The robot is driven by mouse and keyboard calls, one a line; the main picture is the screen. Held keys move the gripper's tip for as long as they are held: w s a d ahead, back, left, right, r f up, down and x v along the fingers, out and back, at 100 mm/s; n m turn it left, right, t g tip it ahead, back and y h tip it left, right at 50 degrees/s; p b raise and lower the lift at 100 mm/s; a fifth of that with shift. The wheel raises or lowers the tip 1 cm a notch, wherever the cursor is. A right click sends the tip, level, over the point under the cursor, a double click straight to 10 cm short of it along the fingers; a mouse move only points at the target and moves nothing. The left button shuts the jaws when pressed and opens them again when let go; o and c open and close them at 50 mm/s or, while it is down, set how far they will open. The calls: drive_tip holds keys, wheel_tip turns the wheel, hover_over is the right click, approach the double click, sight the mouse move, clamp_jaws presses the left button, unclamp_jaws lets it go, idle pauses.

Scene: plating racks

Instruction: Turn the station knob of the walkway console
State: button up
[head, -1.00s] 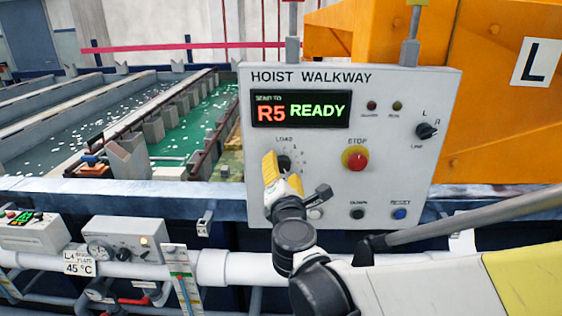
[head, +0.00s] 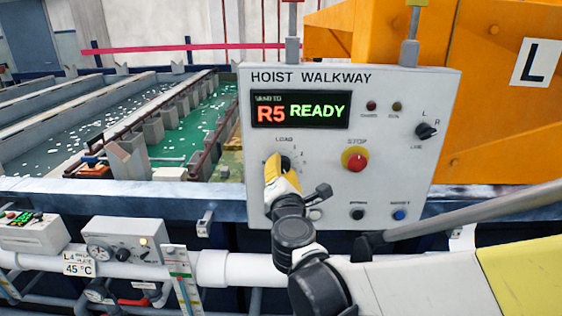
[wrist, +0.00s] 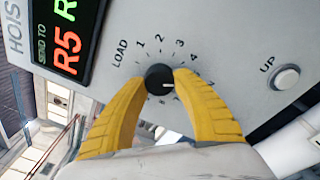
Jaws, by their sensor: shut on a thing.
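The walkway console (head: 415,190) is a pale grey panel marked HOIST WALKWAY, upright in the middle of the head view. Its display (head: 300,109) reads R5 READY. The black round station knob (wrist: 159,80) sits in a dial marked LOAD, 1, 2, 3, 4 and on; its white pointer line points right in the wrist view. My gripper (wrist: 160,84) has yellow fingers, one on each side of the knob, shut on it. In the head view my gripper (head: 281,172) covers the lower left of the dial, and part of the knob shows above it.
A red STOP button (head: 355,160) sits right of the dial. A black selector (head: 426,131) is at the right edge, and a blue button (head: 400,214) is low right. A white UP button (wrist: 285,77) is near my fingers. A white pipe (head: 225,268) runs below the panel.

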drive_tip(key=shift+m+t, duration=0.3)
drive_tip(key=shift+m, duration=2.4)
drive_tip(key=o, duration=1.2)
drive_tip(key=s, duration=1.2)
drive_tip(key=shift+d+f, duration=0.25)
drive_tip(key=shift+d, duration=0.1)
